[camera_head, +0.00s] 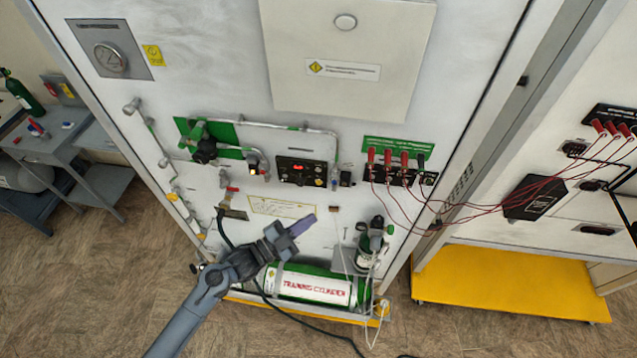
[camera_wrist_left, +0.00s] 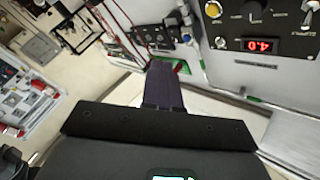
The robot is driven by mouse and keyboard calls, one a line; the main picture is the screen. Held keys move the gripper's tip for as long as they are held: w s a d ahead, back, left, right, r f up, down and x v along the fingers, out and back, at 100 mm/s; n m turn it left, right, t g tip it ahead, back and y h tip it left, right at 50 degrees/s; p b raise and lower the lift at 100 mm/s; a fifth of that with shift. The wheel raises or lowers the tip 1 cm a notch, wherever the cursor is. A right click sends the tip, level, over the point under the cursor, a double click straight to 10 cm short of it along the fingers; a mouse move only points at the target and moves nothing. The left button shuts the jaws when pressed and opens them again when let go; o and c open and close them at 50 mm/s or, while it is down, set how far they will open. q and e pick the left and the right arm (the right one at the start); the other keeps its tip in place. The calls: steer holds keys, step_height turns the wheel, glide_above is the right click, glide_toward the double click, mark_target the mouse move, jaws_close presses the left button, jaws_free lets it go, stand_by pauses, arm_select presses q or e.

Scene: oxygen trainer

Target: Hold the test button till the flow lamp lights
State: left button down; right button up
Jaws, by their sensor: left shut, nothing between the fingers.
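A black control module (camera_head: 302,172) with a lit red display is mounted mid-panel on the white trainer. It also shows at the upper right in the left wrist view (camera_wrist_left: 286,60), where the display seems to read 4.0. A round yellow part (camera_wrist_left: 213,10) and a silver round button (camera_wrist_left: 221,42) sit at its left in that view. I cannot tell which part is the test button or which is the flow lamp. My left gripper (camera_head: 302,226) is shut and empty, below the module in the head view and apart from it. Its closed fingers also show in the left wrist view (camera_wrist_left: 164,72).
A green-and-white training cylinder (camera_head: 312,287) lies low behind my left arm. Red leads (camera_head: 455,208) run from sockets at the right to the neighbouring cabinet. A regulator (camera_head: 371,243) stands right of my gripper. A pipe and valve (camera_head: 203,148) are to the module's left.

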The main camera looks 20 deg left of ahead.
mark_target(319, 183)
arm_select(q)
steer(key=w+a+b, duration=0.1)
steer(key=w+b, duration=0.4)
steer(key=w, duration=0.3)
steer(key=shift+w+a, duration=0.25)
steer(key=shift+w, duration=0.05)
stand_by(0.9)
stand_by(0.7)
steer(key=shift+w+b, duration=0.1)
steer(key=shift+b, duration=0.25)
steer(key=shift+w+a, duration=0.1)
steer(key=shift+w, duration=0.25)
steer(key=shift+w+b, duration=0.35)
steer(key=shift+b, duration=0.2)
stand_by(0.5)
stand_by(0.6)
